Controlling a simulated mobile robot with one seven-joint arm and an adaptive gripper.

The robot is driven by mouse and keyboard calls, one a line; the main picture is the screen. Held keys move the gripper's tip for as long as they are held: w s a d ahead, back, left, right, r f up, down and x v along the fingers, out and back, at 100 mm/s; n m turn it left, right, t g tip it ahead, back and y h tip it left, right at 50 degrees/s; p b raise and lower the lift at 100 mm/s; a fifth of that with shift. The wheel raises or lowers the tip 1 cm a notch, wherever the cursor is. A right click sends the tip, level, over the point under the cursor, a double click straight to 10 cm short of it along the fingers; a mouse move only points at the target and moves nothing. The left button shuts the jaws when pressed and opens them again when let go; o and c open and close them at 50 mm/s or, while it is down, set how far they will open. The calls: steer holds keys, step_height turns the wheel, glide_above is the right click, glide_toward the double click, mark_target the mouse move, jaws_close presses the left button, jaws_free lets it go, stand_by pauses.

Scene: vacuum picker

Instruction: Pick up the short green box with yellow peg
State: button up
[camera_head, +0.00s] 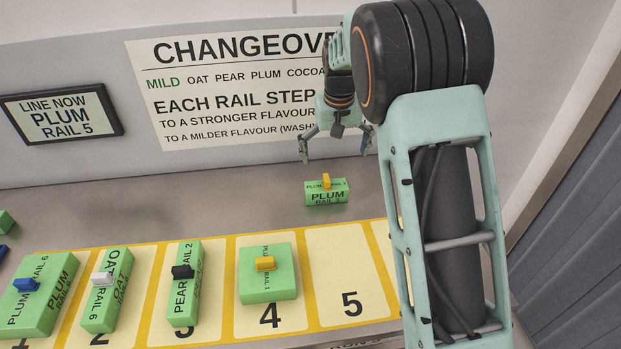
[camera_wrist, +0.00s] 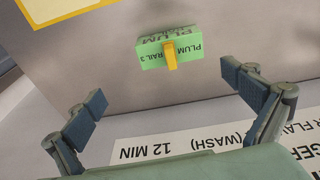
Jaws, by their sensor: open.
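A small, short green box (camera_head: 327,197) marked PLUM stands on the grey surface behind the numbered slots, with a yellow peg (camera_head: 326,181) on top. In the wrist view the box (camera_wrist: 151,58) and its peg (camera_wrist: 170,53) lie ahead, between the directions of the two fingers. My gripper (camera_head: 335,150) is open and empty, above and apart from this box; both fingers show in the wrist view (camera_wrist: 165,90). A second green box with a yellow peg (camera_head: 268,287), wider and flat, sits on slot 4.
Green boxes with blue (camera_head: 40,300), white (camera_head: 108,295) and black (camera_head: 186,290) pegs stand on the slots to the left. Slot 5 (camera_head: 345,270) looks empty. A wall sign (camera_head: 225,85) and a PLUM RAIL 5 display (camera_head: 60,117) are behind. My arm hides the right side.

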mark_target(327, 178)
steer(key=shift+a+f, duration=0.9)
steer(key=shift+f, duration=0.1)
steer(key=f, duration=0.3)
steer(key=shift+w+f+p, duration=0.2)
steer(key=shift+f+p, duration=0.1)
steer(key=shift+f, duration=0.05)
steer(key=shift+w+f+p, duration=0.25)
steer(key=shift+f, duration=0.7)
steer(key=shift+w+f+p, duration=0.2)
steer(key=shift+f, duration=0.75)
steer(key=shift+w+f+p, duration=0.25)
steer(key=shift+f, duration=0.7)
steer(key=c, duration=1)
steer(key=shift+c, duration=0.2)
steer(key=shift+r, duration=0.15)
steer(key=shift+c, duration=0.2)
